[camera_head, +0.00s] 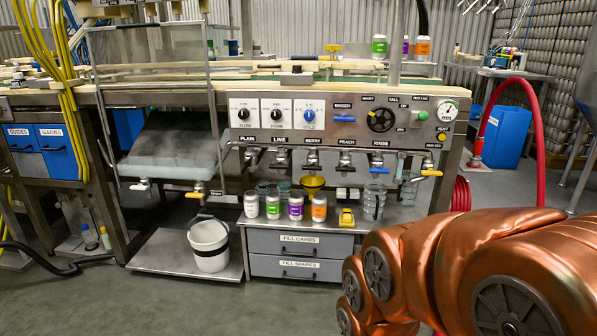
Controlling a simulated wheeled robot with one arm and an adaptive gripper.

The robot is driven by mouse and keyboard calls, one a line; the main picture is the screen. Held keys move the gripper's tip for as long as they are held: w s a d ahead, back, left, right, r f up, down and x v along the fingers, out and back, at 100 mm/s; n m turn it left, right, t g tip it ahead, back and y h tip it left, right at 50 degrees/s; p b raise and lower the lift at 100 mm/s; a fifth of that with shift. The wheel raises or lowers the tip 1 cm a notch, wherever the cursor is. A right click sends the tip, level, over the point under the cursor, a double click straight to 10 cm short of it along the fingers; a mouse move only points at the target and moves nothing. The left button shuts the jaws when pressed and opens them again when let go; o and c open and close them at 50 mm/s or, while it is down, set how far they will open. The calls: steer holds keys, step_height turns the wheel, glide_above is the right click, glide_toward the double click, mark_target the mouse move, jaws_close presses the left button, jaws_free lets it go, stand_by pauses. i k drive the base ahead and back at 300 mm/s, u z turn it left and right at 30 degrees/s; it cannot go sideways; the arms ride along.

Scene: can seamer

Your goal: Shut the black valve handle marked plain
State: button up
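The label PLAIN (246,139) is at the left end of a row of valve labels on the steel filler panel (340,147). Below it is a small valve with a dark handle (250,156). The handle is too small for me to tell which way it is turned or whether the valve is open. My copper arm fills the lower right of the view, right of and nearer than the panel. My gripper is not in view.
Valves marked LIME, BERRY, PEACH and RINSE continue to the right. Several cans, including a white can (251,205), stand on the shelf below. A white bucket (209,243) is on a low platform. A red hose (540,110) hangs at right. Open floor lies in front.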

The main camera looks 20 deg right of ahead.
mark_target(248, 163)
steer(key=u, duration=0.65)
steer(key=i, duration=0.55)
steer(key=u, duration=0.8)
steer(key=i, duration=0.35)
steer(key=u, duration=0.15)
